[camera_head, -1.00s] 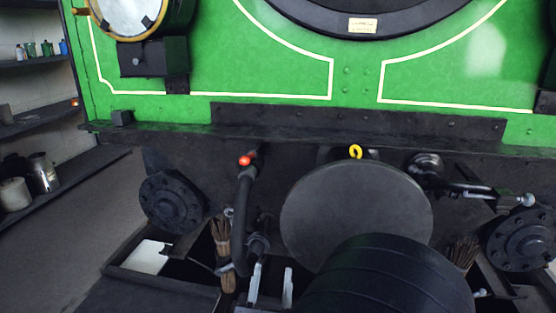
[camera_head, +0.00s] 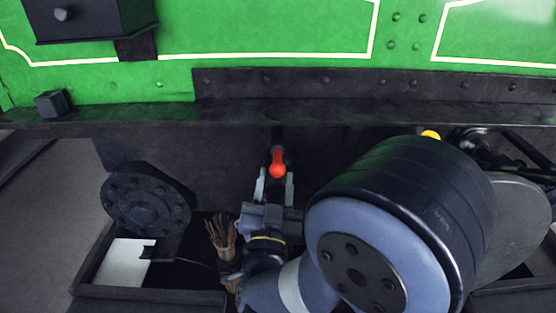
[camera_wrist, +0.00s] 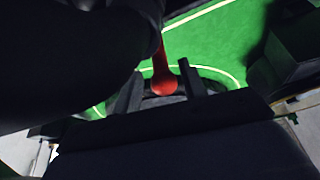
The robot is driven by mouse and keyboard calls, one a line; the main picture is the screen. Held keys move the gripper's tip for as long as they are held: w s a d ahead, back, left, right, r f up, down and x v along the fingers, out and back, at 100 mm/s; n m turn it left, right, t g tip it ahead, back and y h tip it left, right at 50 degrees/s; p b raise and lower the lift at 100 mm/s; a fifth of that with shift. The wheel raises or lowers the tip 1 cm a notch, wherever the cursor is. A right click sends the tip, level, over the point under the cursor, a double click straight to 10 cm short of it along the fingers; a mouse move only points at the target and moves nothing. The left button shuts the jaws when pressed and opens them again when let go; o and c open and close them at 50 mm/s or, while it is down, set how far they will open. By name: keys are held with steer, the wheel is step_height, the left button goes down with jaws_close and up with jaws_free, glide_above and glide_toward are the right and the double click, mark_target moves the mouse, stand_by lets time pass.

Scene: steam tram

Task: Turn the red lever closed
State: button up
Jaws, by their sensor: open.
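The red lever (camera_head: 278,163) sticks out below the black buffer beam in the head view, its rounded end hanging downward. My gripper (camera_head: 275,177) is just below and around its end, with one pale finger on each side. The jaws are open. In the wrist view the red lever (camera_wrist: 164,82) shows with its knob between the two dark fingers of my gripper (camera_wrist: 163,84). Gaps show on both sides there, and I see no clear contact. The lever's upper mount is in shadow in the head view and hidden behind a dark shape in the wrist view.
The black beam (camera_head: 350,97) runs right above the lever, under the green tram front (camera_head: 240,35). A round black flange (camera_head: 145,200) stands at left, and a bundle of twigs (camera_head: 222,232) left of my wrist. A large grey disc (camera_head: 515,215) is partly behind my arm at right.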

mark_target(278, 163)
steer(key=x, duration=0.5)
steer(key=shift+c, duration=0.4)
steer(key=shift+s, duration=0.1)
jaws_close()
